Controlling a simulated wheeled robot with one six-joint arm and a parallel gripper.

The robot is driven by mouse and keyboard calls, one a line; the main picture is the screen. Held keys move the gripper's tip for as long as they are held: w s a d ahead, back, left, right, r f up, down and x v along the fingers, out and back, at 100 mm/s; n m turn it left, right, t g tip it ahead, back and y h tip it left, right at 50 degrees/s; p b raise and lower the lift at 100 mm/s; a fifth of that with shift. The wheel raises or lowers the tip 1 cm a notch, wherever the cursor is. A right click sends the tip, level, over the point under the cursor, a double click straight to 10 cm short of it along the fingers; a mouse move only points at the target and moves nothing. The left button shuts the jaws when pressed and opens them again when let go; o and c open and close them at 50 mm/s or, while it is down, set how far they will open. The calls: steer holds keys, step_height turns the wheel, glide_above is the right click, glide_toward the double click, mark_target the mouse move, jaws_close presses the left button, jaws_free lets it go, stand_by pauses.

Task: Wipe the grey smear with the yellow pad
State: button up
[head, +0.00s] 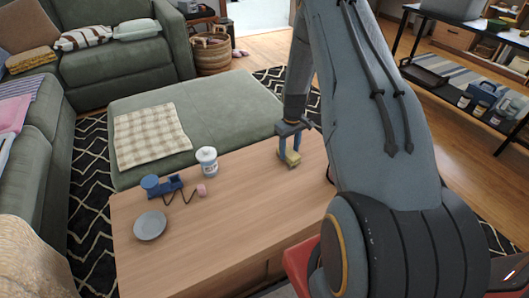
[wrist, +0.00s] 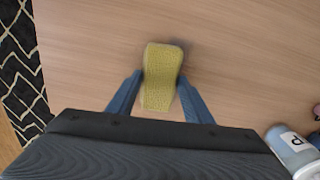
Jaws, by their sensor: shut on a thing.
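My gripper (head: 290,152) is shut on the yellow pad (head: 291,159), at the back right part of the wooden table (head: 225,215). In the wrist view the pad (wrist: 161,75) sits between the two blue fingers of my gripper (wrist: 158,95). The pad is at or very near the tabletop; I cannot tell whether it touches. A dark grey patch (wrist: 187,54) shows at the pad's far right edge in the wrist view. It may be the smear or a shadow, and the pad hides part of it. No smear is clear in the head view.
A white lidded jar (head: 207,162) stands left of my gripper on the table. Further left are a blue object (head: 165,186), a pink piece (head: 202,190) and a grey plate (head: 150,226). A green ottoman (head: 225,110) borders the table's back. The table's middle is clear.

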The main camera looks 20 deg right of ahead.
mark_target(289, 152)
steer(key=shift+d+r, duration=0.2)
steer(key=shift+r, duration=0.05)
step_height(289, 152, up, 2)
steer(key=shift+a+r+p, duration=0.15)
steer(key=shift+r+p, duration=0.1)
steer(key=shift+p, duration=0.5)
steer(key=shift+r+p, duration=1.4)
steer(key=shift+r, duration=1.1)
